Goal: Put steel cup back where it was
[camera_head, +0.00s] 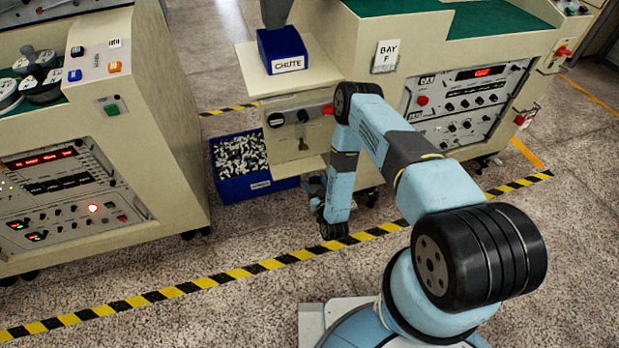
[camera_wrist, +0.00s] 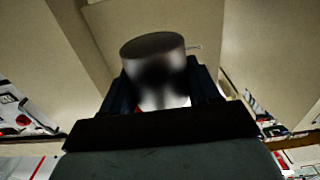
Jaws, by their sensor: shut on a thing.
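The steel cup (camera_wrist: 152,48) shows in the wrist view as a grey metal cylinder, blurred and close to the camera, its round end uppermost in the picture. My gripper (camera_wrist: 160,75) is shut on it, with one dark finger on each side. In the head view my gripper (camera_head: 316,188) is low at the end of my arm, in front of the cream machine marked BAY F. It is small and partly hidden there, and I cannot make out the cup in that view.
A blue box marked CHUTE (camera_head: 285,52) stands on a cream shelf (camera_head: 240,70). A blue bin (camera_head: 232,186) of small pale parts sits on the floor below, left of my gripper. A second machine (camera_head: 180,140) stands at left. Speckled floor with a striped line (camera_head: 240,271) is open in front.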

